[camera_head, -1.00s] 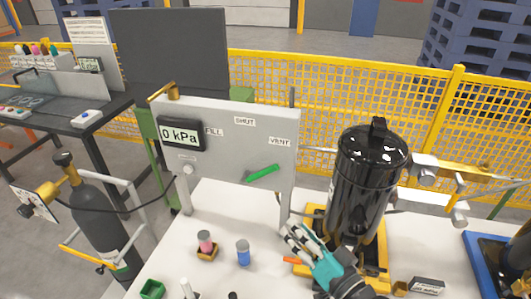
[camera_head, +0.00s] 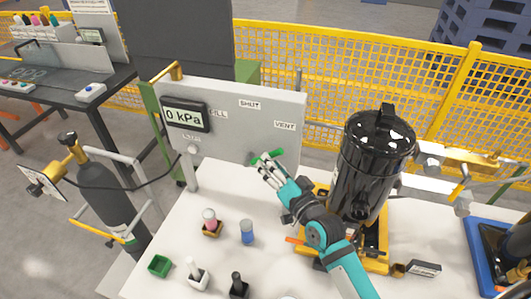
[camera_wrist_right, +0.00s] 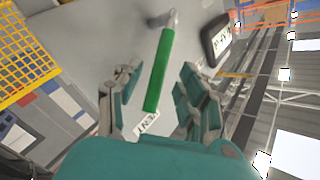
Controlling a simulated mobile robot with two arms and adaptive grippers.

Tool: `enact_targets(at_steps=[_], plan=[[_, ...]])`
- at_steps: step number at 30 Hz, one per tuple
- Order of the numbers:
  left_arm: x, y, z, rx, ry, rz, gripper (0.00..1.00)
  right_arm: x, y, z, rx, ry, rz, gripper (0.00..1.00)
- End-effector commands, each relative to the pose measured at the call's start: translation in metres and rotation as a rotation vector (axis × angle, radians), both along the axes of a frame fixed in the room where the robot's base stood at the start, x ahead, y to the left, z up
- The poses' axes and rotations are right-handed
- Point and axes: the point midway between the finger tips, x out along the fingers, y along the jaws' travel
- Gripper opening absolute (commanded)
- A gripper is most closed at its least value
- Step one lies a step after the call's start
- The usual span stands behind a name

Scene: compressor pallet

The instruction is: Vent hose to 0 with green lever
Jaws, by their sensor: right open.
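The green lever (camera_head: 266,157) is on the grey panel (camera_head: 230,138), mostly hidden behind my right gripper in the head view. In the right wrist view the green lever (camera_wrist_right: 159,70) lies between the open fingers of my right gripper (camera_wrist_right: 150,98), with its free end towards the VENT label (camera_wrist_right: 147,123). I cannot tell if a finger touches it. In the head view my right gripper (camera_head: 268,172) is at the lever, in front of the panel. The gauge display (camera_head: 186,115) reads 0 kPa. The VENT label (camera_head: 285,126) and SHUT label (camera_head: 249,104) are on the panel. My left gripper is not in view.
A black canister (camera_head: 372,165) stands right of the panel on a yellow base, close to my right arm. A gas cylinder (camera_head: 105,195) stands left.

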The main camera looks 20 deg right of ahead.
Motion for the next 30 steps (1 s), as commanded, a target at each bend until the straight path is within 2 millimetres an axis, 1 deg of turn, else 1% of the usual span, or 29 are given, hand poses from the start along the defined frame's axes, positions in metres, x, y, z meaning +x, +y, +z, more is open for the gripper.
enact_targets(at_steps=[1, 3, 7, 11, 18, 20, 27, 28, 30], plan=[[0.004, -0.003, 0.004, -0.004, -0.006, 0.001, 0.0, 0.01, 0.002, 0.003, 0.0, -0.001, 0.0, 0.4], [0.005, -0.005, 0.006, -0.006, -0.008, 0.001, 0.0, 0.02, 0.004, 0.002, 0.0, -0.001, -0.001, 0.4], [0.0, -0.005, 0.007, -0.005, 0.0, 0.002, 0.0, 0.032, 0.007, 0.001, 0.0, -0.001, 0.0, 0.4], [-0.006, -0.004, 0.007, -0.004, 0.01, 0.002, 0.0, 0.037, 0.008, 0.0, 0.0, 0.0, 0.0, 0.4], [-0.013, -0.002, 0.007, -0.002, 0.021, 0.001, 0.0, 0.037, 0.008, 0.0, 0.0, 0.0, 0.0, 0.4], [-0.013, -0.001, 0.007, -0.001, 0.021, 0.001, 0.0, 0.037, 0.008, 0.0, 0.0, -0.001, -0.001, 0.34], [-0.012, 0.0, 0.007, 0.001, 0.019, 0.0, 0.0, 0.037, 0.008, 0.0, 0.0, -0.001, -0.001, 0.02], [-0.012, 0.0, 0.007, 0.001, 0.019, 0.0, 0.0, 0.037, 0.008, 0.0, 0.0, -0.001, -0.001, 0.0], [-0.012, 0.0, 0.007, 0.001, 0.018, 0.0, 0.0, 0.037, 0.008, 0.0, 0.0, -0.001, -0.001, 0.0]])
